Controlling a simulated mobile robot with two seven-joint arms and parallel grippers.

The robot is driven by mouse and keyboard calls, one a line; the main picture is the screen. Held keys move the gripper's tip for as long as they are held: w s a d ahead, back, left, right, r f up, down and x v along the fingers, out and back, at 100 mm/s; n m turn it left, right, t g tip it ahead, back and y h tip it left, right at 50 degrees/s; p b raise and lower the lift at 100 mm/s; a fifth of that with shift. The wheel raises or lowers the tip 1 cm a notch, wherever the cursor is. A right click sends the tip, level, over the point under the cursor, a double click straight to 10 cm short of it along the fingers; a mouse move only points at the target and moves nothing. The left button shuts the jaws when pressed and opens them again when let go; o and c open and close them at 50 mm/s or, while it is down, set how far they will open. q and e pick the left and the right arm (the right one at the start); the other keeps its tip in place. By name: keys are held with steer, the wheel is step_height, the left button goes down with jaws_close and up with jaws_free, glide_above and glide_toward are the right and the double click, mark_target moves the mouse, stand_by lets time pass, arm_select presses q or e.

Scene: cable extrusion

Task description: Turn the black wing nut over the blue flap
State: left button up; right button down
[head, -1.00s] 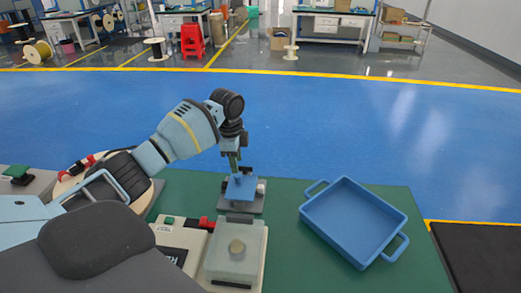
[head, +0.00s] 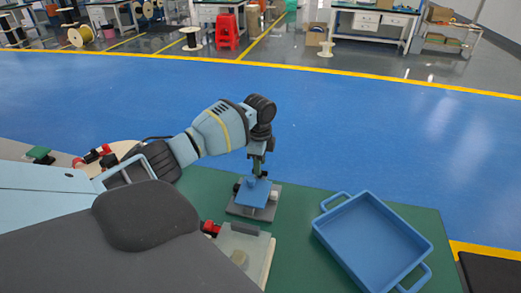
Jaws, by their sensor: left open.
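The blue flap (head: 254,192) sits on a small fixture with a dark grey base plate (head: 245,213) on the green table. My left gripper (head: 259,172) points straight down over the flap, with its fingertips at or just above it. The fingers look narrow and small here, and I cannot tell whether they touch anything. The black wing nut cannot be made out; the gripper and flap may hide it. My right gripper is not in view.
A blue tray with two handles (head: 372,240) stands to the right on the green table (head: 300,262). A pale boxy device (head: 243,250) with a red part sits in front of the fixture, partly hidden by my arm. Blue floor lies beyond the table.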

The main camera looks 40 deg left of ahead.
arm_select(q)
steer(key=shift+f, duration=1.3)
steer(key=shift+c, duration=0.3)
jaws_close()
